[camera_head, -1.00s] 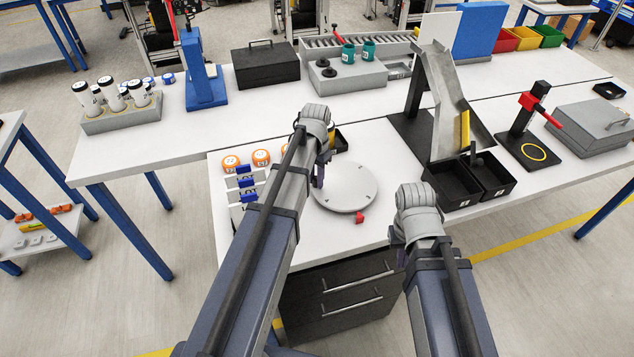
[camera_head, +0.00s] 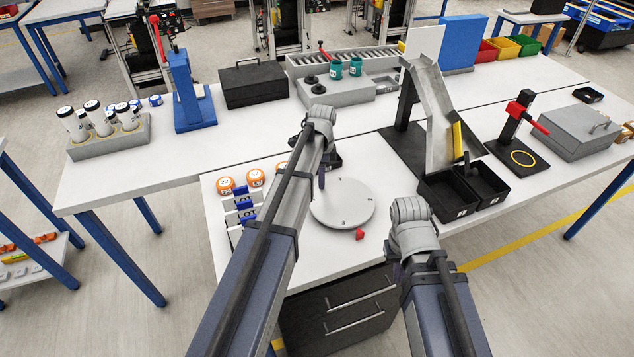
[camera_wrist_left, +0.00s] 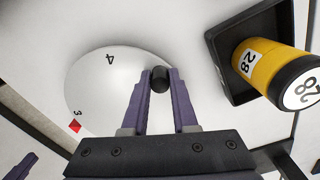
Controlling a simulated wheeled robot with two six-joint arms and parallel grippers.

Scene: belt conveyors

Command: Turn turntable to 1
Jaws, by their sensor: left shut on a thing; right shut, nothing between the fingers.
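The turntable (camera_head: 350,205) is a round light grey disc on the front table, with numerals on its top. A small red marker (camera_head: 360,234) sits at its front edge. In the left wrist view, the red marker (camera_wrist_left: 75,126) is close to the numeral 3, and 4 shows farther round the disc (camera_wrist_left: 100,85). My left gripper (camera_head: 321,180) is at the disc's far left edge. Its fingers (camera_wrist_left: 160,80) are shut on a black knob (camera_wrist_left: 160,76) at the disc's rim. My right gripper (camera_head: 397,272) is shut and empty at the table's front edge, partly hidden by its wrist.
A black bin holding a yellow canister (camera_wrist_left: 262,68) is close beside the disc. Orange-capped canisters (camera_head: 226,185) and a small rack (camera_head: 240,205) stand left of my left arm. Two black bins (camera_head: 450,194) under a metal chute (camera_head: 437,105) stand to the right.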

